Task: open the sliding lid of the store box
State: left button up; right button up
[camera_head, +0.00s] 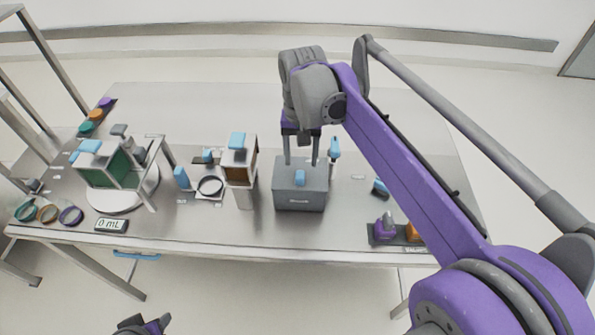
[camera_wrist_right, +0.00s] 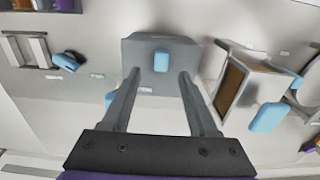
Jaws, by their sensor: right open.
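The store box (camera_head: 300,199) is a grey box on the table, right of centre. Its lid looks shut and carries a small blue knob (camera_head: 299,176). In the right wrist view the box (camera_wrist_right: 183,47) lies straight ahead, with the blue knob (camera_wrist_right: 161,61) in the middle. My right gripper (camera_head: 301,163) points down over the back of the lid. It is open and empty; in the wrist view its fingertips (camera_wrist_right: 159,73) lie to either side of the knob, apart from it. My left gripper (camera_head: 143,326) only partly shows at the bottom edge, away from the table.
A brown-windowed container (camera_head: 239,160) with a blue top stands close left of the box. A green container (camera_head: 112,170) stands on a round white turntable farther left. A blue-topped item (camera_head: 334,148) is behind the box to the right. The tabletop in front of the box is narrow.

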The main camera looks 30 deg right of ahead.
aim_at(300, 174)
notch_tip(300, 174, down, 6)
jog(key=shift+w, duration=0.1)
grip_shut()
dwell(0.5)
dwell(1.0)
